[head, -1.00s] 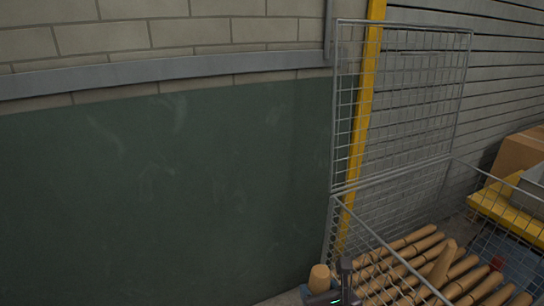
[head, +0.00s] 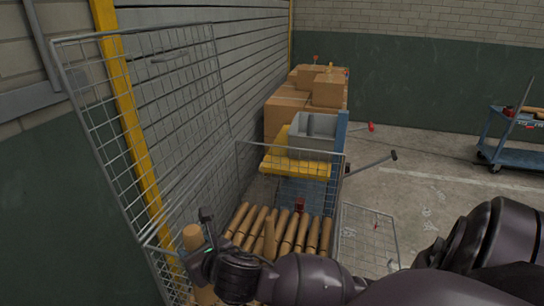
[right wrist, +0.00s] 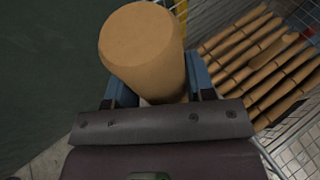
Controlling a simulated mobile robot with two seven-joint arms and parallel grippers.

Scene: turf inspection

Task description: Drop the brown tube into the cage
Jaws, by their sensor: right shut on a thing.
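The brown tube (head: 193,238) stands roughly upright in my right gripper (head: 206,250), at the left side of the cage in the head view. In the right wrist view the tube (right wrist: 143,50) fills the space between the two blue fingers (right wrist: 160,92), which are shut on it. The wire cage (head: 240,160) has a tall mesh back panel and holds several brown tubes lying in a row, with one tube sticking up among them. Those tubes (right wrist: 265,70) also show at the right in the wrist view. My left gripper is not in view.
A yellow stand (head: 290,163) with a grey bin (head: 312,145) is behind the cage, with stacked cardboard boxes (head: 287,108) beyond. A blue cart (head: 518,160) stands far right. Open concrete floor (head: 430,160) lies between.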

